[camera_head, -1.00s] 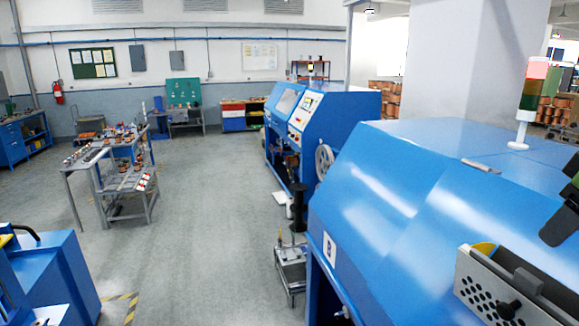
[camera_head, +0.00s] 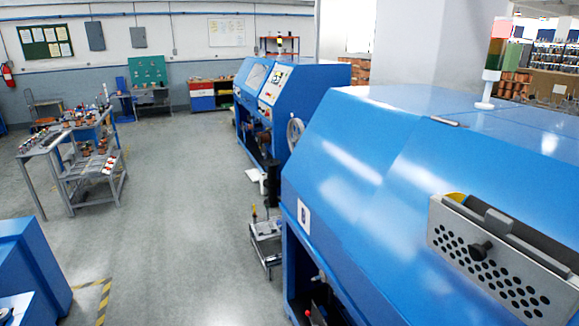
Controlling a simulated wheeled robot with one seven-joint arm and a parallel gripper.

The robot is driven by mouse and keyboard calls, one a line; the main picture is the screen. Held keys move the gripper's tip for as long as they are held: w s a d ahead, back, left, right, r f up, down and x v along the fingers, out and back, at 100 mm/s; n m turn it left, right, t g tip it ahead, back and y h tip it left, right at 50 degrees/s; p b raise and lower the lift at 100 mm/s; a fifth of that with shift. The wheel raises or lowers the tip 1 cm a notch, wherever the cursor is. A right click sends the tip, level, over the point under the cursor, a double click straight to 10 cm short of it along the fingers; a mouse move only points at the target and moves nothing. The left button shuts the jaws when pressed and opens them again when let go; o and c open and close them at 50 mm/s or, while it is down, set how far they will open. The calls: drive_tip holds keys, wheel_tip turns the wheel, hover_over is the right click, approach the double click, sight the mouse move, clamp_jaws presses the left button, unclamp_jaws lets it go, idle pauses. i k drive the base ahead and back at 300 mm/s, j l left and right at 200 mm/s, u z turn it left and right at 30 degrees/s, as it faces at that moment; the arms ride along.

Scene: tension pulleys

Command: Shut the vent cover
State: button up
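A bit of yellow (camera_head: 457,197) shows at the gap's left end. The cover's lower right part reaches close to the picture edge. My gripper is not in view, and nothing is seen touching the cover.
A signal tower (camera_head: 494,65) stands on top of the blue machine. A small metal cart (camera_head: 266,240) is by its left side, and a second blue machine (camera_head: 290,110) stands behind. A grey parts table (camera_head: 60,150) is at left. The floor (camera_head: 170,210) between is clear.

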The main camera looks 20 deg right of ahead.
sight(537, 296)
drive_tip(key=k+z, duration=0.1)
drive_tip(key=z, duration=0.35)
drive_tip(key=k+l+z, duration=0.1)
drive_tip(key=z, duration=0.3)
drive_tip(key=l+z, duration=0.15)
drive_tip(key=z, duration=0.3)
drive_tip(key=k+l+u, duration=0.1)
drive_tip(key=u, duration=2.8)
drive_tip(key=j, duration=0.1)
